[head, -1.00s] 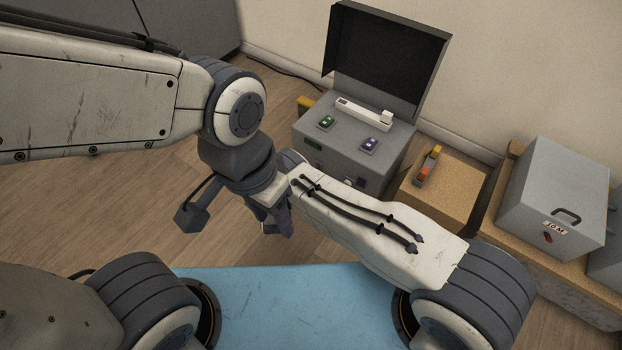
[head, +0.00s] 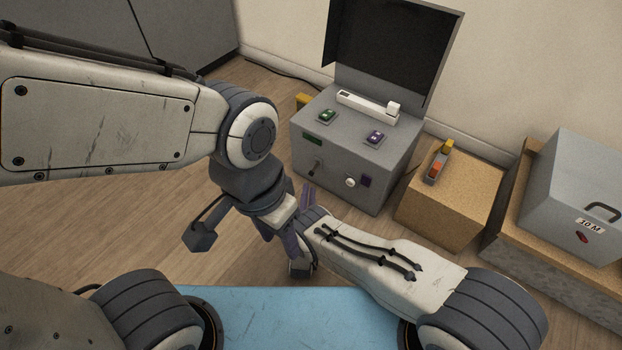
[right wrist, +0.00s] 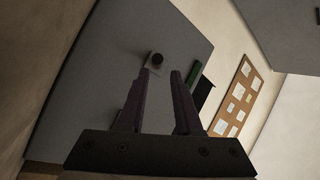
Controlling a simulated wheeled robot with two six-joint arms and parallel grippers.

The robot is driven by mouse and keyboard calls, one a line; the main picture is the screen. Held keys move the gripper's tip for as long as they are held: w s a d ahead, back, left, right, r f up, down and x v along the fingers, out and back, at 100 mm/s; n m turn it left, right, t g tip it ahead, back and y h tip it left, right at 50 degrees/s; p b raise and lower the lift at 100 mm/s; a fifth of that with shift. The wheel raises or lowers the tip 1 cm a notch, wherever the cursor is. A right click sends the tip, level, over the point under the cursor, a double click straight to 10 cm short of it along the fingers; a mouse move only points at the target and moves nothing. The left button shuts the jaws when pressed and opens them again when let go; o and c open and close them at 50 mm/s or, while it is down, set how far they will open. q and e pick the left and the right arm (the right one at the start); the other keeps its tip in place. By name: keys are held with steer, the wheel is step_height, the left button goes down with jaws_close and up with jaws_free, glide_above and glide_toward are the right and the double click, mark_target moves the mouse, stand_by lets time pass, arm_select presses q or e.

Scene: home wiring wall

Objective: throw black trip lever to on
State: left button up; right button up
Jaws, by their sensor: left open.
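The black trip lever (head: 316,166) is on the front of the grey box, on a small plate, and hangs downward. In the right wrist view its dark round knob (right wrist: 157,59) is just beyond the fingertips, nearer the left finger. My right gripper (right wrist: 160,73) is open and empty, pointing at the box front, with a gap to the knob. In the head view my right gripper (head: 307,197) is partly hidden by the arms. My left gripper (head: 277,235) is open, pointing down, beside the right wrist and partly overlapped by it.
A cork-coloured block (head: 455,205) stands to the right. Open floor lies left.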

mark_target(311, 173)
steer(key=b+x, duration=0.1)
steer(key=x, duration=0.1)
steer(key=b+x, duration=0.1)
steer(key=x, duration=0.4)
steer(key=shift+w+f+b, duration=0.2)
steer(key=shift+f+b, duration=0.05)
steer(key=shift+b, duration=0.15)
jaws_close()
